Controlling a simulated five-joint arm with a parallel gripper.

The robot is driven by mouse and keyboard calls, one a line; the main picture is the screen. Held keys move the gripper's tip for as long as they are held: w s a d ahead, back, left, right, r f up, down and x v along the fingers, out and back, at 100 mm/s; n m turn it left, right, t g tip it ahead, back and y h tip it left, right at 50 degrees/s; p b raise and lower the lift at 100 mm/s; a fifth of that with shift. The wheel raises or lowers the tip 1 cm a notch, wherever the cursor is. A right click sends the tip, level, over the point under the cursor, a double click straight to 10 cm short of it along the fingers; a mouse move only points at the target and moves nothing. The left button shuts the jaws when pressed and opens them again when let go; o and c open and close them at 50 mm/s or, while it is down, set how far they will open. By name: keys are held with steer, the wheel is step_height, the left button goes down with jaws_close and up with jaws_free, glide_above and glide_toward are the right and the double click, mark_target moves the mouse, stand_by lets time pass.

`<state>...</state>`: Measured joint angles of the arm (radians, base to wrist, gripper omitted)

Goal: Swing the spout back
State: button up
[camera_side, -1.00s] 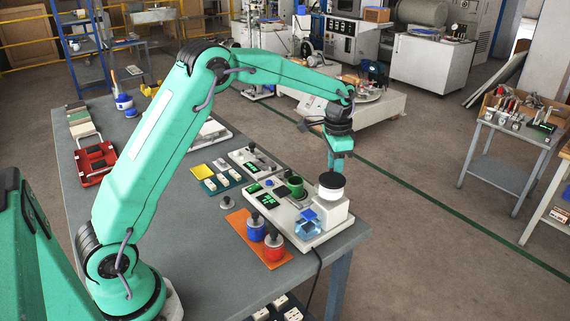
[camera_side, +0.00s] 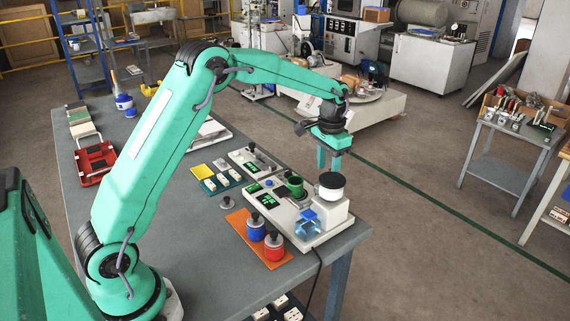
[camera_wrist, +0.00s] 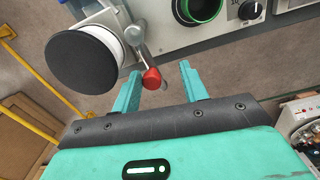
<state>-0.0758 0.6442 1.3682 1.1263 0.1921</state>
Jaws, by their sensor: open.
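A grey metal arm with a red tip, apparently the spout (camera_wrist: 136,36), sits beside a white round reservoir with a black lid (camera_wrist: 82,62) in the wrist view. Its red tip (camera_wrist: 152,79) appears in the gap between my fingers, nearer the left one; I cannot tell whether they touch. In the side view the black lid (camera_side: 331,180) tops a white block (camera_side: 336,208) at the right end of a pale apparatus (camera_side: 318,239); the spout is not discernible there. My gripper (camera_side: 329,163) is open and empty, fingers down, just beyond the lid. It also shows in the wrist view (camera_wrist: 161,74).
A green cup (camera_side: 295,186) and a clear blue box (camera_side: 307,224) are on the apparatus. Blue (camera_side: 255,230) and red (camera_side: 274,248) jars stand on an orange mat (camera_side: 238,222) in front. The table's right edge is close by, with open floor beyond.

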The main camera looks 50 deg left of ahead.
step_height(320, 180, up, 8)
steer(key=a+n, duration=0.1)
steer(key=n, duration=0.3)
step_height(320, 180, down, 8)
steer(key=s+m+t, duration=0.1)
steer(key=m+t, duration=0.3)
steer(key=s+a+r+n, duration=0.15)
steer(key=s+r, duration=0.25)
steer(key=r, duration=0.4)
steer(key=s+d+r, duration=0.2)
steer(key=s+r, duration=0.1)
steer(key=s, duration=0.6)
steer(key=s+d+r+t, duration=0.1)
steer(key=s+d+r, duration=0.2)
steer(key=s, duration=0.6)
steer(key=shift+s+d+r, duration=0.15)
steer(key=shift+s, duration=0.1)
stand_by(1.5)
stand_by(0.4)
